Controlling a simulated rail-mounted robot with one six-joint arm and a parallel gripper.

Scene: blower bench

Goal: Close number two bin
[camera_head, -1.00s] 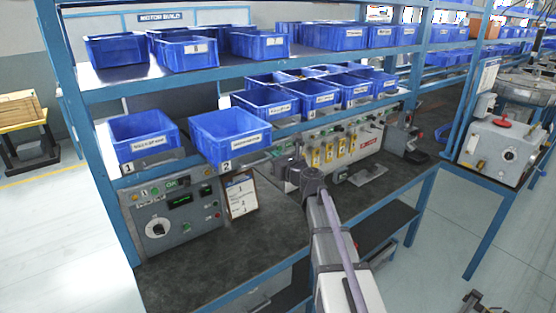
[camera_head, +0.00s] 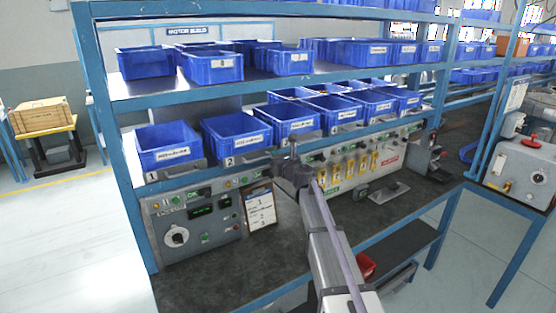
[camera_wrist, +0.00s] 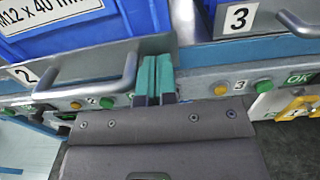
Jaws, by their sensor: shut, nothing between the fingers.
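Number two bin (camera_head: 237,133) is a blue open bin on the lower shelf in the head view, with a 2 plate and grey handle below it. Its front lies in line with the bins on either side. In the wrist view its blue front (camera_wrist: 90,22), labelled M12 x 40 mm, fills the top left, and its metal handle (camera_wrist: 95,82) shows below. My gripper (camera_wrist: 154,66) has its teal fingers together and empty, just right of the handle's right end; I cannot tell whether they touch it. In the head view my gripper's fingers are not clear.
Number one bin (camera_head: 168,146) stands left and number three bin (camera_head: 288,120) right, its handle (camera_wrist: 300,22) sticking out. Control boxes with buttons (camera_head: 196,220) sit beneath the shelf. A clipboard (camera_head: 260,207) leans near my arm. Blue shelf posts and upper shelves frame the space.

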